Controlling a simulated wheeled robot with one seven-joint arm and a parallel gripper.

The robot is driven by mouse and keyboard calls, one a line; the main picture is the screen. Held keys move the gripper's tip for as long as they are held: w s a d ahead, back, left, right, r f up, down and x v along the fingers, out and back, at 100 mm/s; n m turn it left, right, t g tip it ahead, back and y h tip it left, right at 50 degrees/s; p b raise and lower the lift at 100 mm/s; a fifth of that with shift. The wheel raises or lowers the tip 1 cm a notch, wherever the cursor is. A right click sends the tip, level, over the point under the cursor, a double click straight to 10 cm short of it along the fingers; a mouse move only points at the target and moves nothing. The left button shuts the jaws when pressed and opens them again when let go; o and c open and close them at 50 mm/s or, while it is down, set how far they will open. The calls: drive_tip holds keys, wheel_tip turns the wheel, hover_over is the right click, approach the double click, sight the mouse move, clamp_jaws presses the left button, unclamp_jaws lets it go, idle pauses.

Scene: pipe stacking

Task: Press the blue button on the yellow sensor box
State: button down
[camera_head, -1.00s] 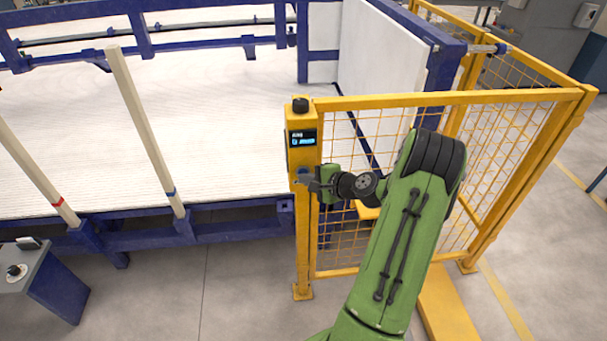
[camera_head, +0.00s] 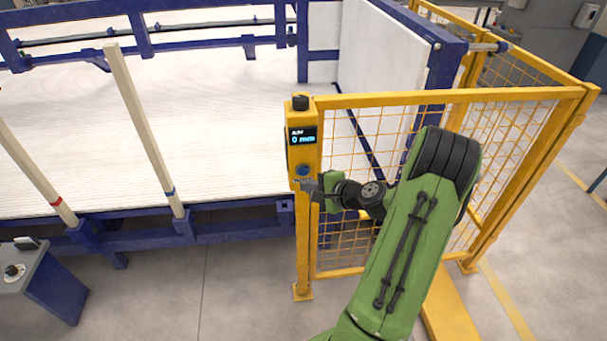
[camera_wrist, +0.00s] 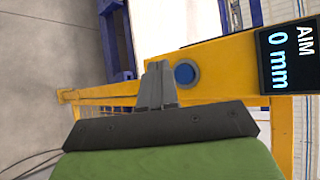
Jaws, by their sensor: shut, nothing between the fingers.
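The yellow sensor box (camera_head: 302,136) stands on top of a yellow fence post, with a dark display reading "AIM 0 mm". Its blue button (camera_head: 302,170) sits below the display and is fully visible in the head view. The button also shows in the wrist view (camera_wrist: 186,74), just right of my fingertips. My gripper (camera_head: 307,186) is shut and empty, just below the button in the head view. In the wrist view its fingers (camera_wrist: 157,72) lie together beside the button. I cannot tell whether the fingers touch the box face.
A yellow mesh fence (camera_head: 360,130) runs right from the box, close behind my arm. A blue-framed machine with a white bed (camera_head: 230,130) lies behind. Two upright wooden stakes (camera_head: 140,120) stand at left. A grey and blue console (camera_head: 45,285) is at lower left.

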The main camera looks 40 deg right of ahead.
drive_tip(key=shift+s+a+b, duration=0.2)
drive_tip(key=shift+s+a, duration=0.25)
drive_tip(key=shift+s, duration=0.15)
drive_tip(key=shift+s+a+b, duration=0.2)
drive_tip(key=shift+s+a, duration=0.2)
drive_tip(key=shift+s, duration=0.2)
drive_tip(key=s+a+r+n+g+y, duration=0.1)
drive_tip(key=a+r+n+g, duration=0.2)
drive_tip(key=a+n, duration=0.55)
drive_tip(key=s+a+r+n+g, duration=0.1)
drive_tip(key=a+r+n+g, duration=0.35)
drive_tip(key=a, duration=0.65)
drive_tip(key=s+a+r+n+h, duration=0.1)
drive_tip(key=s+a+r+n, duration=0.2)
drive_tip(key=s, duration=0.5)
drive_tip(key=s+a+r+n+h, duration=0.1)
drive_tip(key=s+a+r+n, duration=0.2)
drive_tip(key=s, duration=0.5)
drive_tip(key=shift+n, duration=0.8)
